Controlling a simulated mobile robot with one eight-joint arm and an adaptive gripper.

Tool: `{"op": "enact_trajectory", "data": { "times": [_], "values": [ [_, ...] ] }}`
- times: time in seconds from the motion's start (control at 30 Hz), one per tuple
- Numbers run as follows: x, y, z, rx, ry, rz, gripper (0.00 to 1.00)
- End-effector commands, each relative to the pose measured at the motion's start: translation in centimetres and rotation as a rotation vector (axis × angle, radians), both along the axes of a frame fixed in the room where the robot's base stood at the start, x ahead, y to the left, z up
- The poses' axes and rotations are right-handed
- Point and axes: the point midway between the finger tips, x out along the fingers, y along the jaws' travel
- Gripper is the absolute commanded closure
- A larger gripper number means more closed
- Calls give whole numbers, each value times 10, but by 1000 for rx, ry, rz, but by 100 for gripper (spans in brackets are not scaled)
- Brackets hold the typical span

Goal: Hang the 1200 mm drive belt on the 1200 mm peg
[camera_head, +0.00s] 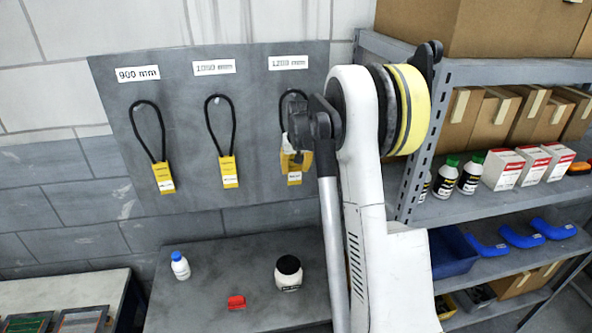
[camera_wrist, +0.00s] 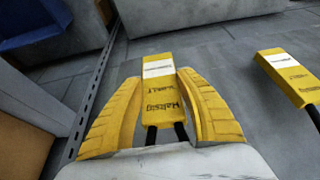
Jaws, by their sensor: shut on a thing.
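The 1200 mm drive belt, a black loop (camera_head: 285,103) with a yellow sleeve (camera_head: 295,178), is at the board below the 1200 mm label (camera_head: 289,62). My gripper (camera_head: 290,155) is at this belt, partly hidden behind my wrist. In the wrist view, the yellow fingers of my gripper (camera_wrist: 160,82) are closed on both sides of the belt's yellow sleeve (camera_wrist: 158,95). Two black strands run from the sleeve toward the wrist. My arm hides the 1200 mm peg, so I cannot tell whether the loop is around it.
The wrist view shows a neighbouring yellow sleeve (camera_wrist: 290,75) on the right. A bench (camera_head: 205,295) below holds a white bottle, a red item and a dark-lidded jar. A loaded shelf (camera_head: 470,212) stands right.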

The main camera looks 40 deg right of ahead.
Motion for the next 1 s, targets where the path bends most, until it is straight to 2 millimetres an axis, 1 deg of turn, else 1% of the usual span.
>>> {"op": "enact_trajectory", "data": {
  "times": [0.43, 0.6, 1.0],
  "values": [
    [27, -13, 0, 0, 0, 0, 92],
    [34, -16, -8, 0, 0, 0, 92],
    [38, -18, -11, 0, 0, 0, 92]
  ]
}}
